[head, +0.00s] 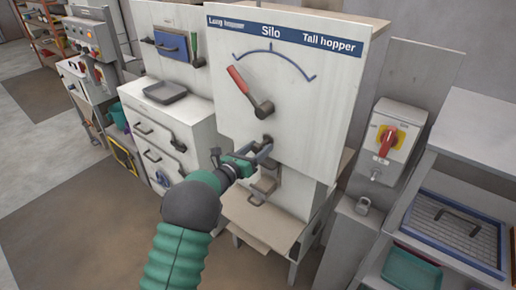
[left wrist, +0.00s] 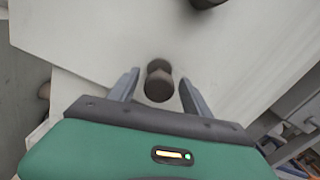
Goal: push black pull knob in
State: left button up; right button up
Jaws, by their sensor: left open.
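The black pull knob (left wrist: 159,82) stands out from the white panel, between the two fingers of my left gripper (left wrist: 160,92) in the left wrist view. The fingers are apart, with a gap visible on both sides of the knob. In the head view my left gripper (head: 262,156) is at the lower part of the silo panel (head: 305,110), just below the red-handled lever (head: 250,92). The knob (head: 267,139) shows there as a small dark shape by the fingertips, partly hidden. How far it stands out is hard to tell. My right gripper is not in view.
A dark knob (head: 215,156) is at the panel's left edge. A drawer cabinet (head: 165,125) stands left. A low shelf (head: 260,222) juts out below the gripper.

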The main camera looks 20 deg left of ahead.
pick_arm(q)
jog(key=shift+a, duration=0.15)
grip_shut()
dwell(1.1)
jog(key=b, duration=0.1)
jog(key=w, duration=0.1)
jog(key=b, duration=0.1)
jog(key=shift+w+d+f+b, duration=0.25)
jog(key=shift+w+d+b, duration=0.05)
jog(key=shift+w+d+r, duration=0.15)
jog(key=shift+w, duration=0.15)
jog(key=shift+r, duration=0.25)
